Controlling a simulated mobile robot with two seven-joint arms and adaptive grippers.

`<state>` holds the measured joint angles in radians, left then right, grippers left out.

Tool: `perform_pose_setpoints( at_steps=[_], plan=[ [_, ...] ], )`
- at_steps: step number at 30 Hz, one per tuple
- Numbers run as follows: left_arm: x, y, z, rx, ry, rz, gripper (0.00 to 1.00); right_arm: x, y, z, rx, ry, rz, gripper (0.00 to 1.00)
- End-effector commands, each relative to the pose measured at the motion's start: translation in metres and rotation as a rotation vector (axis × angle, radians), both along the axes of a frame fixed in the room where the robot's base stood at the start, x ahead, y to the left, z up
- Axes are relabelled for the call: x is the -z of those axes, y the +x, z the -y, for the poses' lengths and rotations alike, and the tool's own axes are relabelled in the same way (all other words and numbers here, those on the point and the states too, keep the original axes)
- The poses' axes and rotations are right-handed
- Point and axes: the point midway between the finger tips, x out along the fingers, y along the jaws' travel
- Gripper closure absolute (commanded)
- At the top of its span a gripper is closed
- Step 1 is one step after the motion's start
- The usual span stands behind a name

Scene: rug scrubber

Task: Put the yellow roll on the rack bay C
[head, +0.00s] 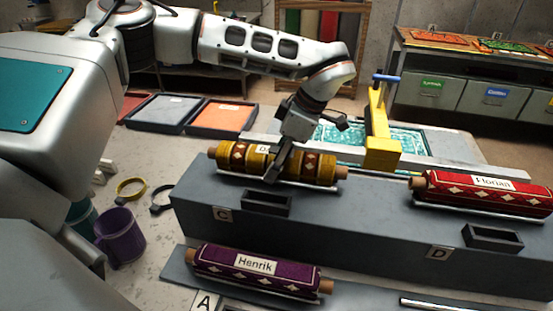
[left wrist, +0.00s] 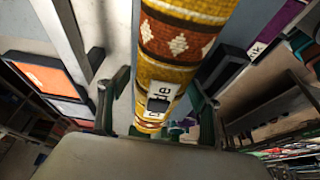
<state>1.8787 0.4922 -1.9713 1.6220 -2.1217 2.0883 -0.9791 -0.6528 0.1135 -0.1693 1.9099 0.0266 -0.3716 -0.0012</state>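The yellow roll (head: 313,168) with brown bands and white diamonds lies on the upper step of the grey rack (head: 330,225), at the bay marked C (head: 222,214). My left gripper (head: 304,146) is over the middle of the roll and hides part of it and its name label. In the left wrist view the roll (left wrist: 176,40) runs between the two fingers of the gripper (left wrist: 157,108), with gaps visible on both sides. The gripper is open around the roll. My right gripper is in neither view.
A red roll labelled Florian (head: 485,192) lies at bay D (head: 438,253). A purple Henrik roll (head: 258,270) lies on the lower step at A. A yellow scrubber frame with blue handle (head: 381,125) stands behind the rack. A purple cup (head: 120,236) stands at left.

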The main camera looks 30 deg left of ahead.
Motion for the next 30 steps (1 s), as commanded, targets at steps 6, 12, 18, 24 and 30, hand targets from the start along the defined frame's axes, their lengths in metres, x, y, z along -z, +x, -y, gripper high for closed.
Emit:
perform_pose_setpoints(
  at_steps=[6,12,18,24,30],
  plan=[
    [0.0,0.0,0.0,0.0,0.0,0.001,0.36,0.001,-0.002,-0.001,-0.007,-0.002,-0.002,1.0],
    [-0.014,0.003,0.005,0.0,0.0,0.005,0.36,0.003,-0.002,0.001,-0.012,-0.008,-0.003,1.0],
    [-0.05,0.006,0.019,0.001,0.001,0.007,0.36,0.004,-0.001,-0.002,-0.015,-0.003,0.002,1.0],
    [-0.086,0.01,0.034,-0.001,0.001,0.005,0.36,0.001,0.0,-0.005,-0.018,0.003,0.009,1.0],
    [-0.108,0.011,0.042,0.001,0.0,0.002,0.36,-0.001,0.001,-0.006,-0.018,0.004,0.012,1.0]
  ],
)
